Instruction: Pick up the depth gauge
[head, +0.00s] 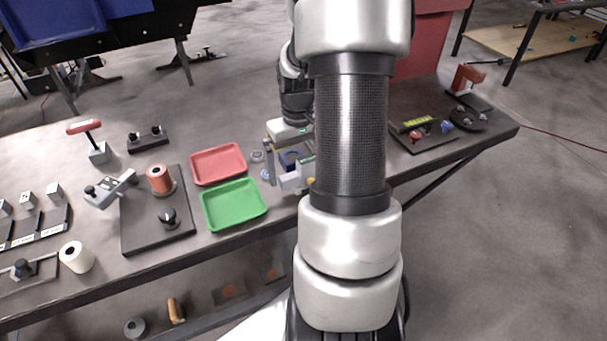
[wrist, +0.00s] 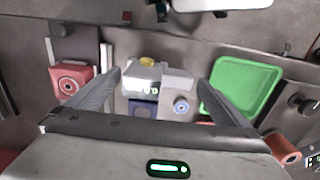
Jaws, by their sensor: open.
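A grey gauge-like device with a lit digital display (wrist: 145,88) and a round blue-centred knob stands between my fingers in the wrist view; I take it as the depth gauge. A dark blue block (wrist: 142,108) shows beside it, nearer my palm. In the head view the device (head: 291,181) is at the table's front edge, partly hidden by my arm. My gripper (wrist: 160,80) is open, with a finger on either side of the device and a visible gap to each. It also shows in the head view (head: 288,172). I cannot tell whether the fingertips are down at its height.
A green tray (head: 234,204) and a red tray (head: 218,164) lie just left of my gripper. A dark plate with an orange spool (head: 160,179) stands further left. A dark board with small red and blue parts (head: 422,130) lies to the right, past my arm.

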